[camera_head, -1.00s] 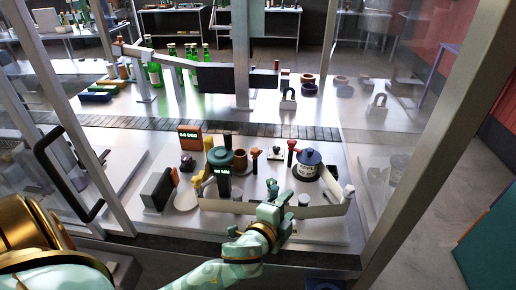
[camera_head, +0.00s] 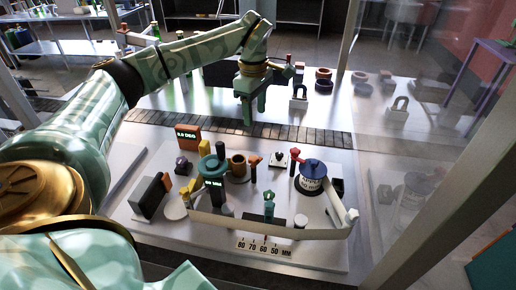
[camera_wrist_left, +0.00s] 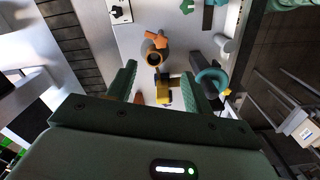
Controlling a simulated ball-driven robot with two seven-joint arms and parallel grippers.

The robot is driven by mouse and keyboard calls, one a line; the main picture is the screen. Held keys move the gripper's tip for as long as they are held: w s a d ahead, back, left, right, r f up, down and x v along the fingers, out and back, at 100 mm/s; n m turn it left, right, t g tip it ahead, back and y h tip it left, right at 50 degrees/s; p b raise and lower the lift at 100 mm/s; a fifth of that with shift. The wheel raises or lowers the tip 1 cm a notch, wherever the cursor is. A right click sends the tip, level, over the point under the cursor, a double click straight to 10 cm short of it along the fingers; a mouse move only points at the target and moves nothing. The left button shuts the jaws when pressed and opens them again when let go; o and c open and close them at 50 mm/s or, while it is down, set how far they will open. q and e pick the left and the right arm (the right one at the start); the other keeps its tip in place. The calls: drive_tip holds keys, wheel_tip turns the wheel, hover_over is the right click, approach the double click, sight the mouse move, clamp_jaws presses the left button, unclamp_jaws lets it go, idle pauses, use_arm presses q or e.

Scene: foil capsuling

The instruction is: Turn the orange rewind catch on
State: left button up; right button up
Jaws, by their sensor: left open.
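An orange catch with a winged head (camera_head: 255,161) stands on the white station plate, just right of a brown cup (camera_head: 237,166). In the left wrist view the orange catch (camera_wrist_left: 157,39) lies beyond the fingertips, beside the cup's ring (camera_wrist_left: 153,59). My left gripper (camera_head: 251,112) is open and empty, pointing down over the dark conveyor strip, behind and above the catch and apart from it. Its two fingers (camera_wrist_left: 160,76) show in the left wrist view with a gap between them. My right gripper is not in view.
A teal ring-topped post (camera_head: 208,168) stands left of the cup. A red-topped lever (camera_head: 295,153) and a blue-lidded pot (camera_head: 312,178) stand to the right. Glass panels flank the station.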

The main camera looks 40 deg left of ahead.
sight(254, 158)
use_arm(q)
drive_tip(key=f+b, duration=0.1)
drive_tip(key=f, duration=1.5)
drive_tip(key=shift+s+a+b, duration=0.15)
drive_tip(key=shift+a+b, duration=0.05)
drive_tip(key=shift+b, duration=0.2)
drive_tip(key=shift+r, duration=0.1)
drive_tip(key=c, duration=1)
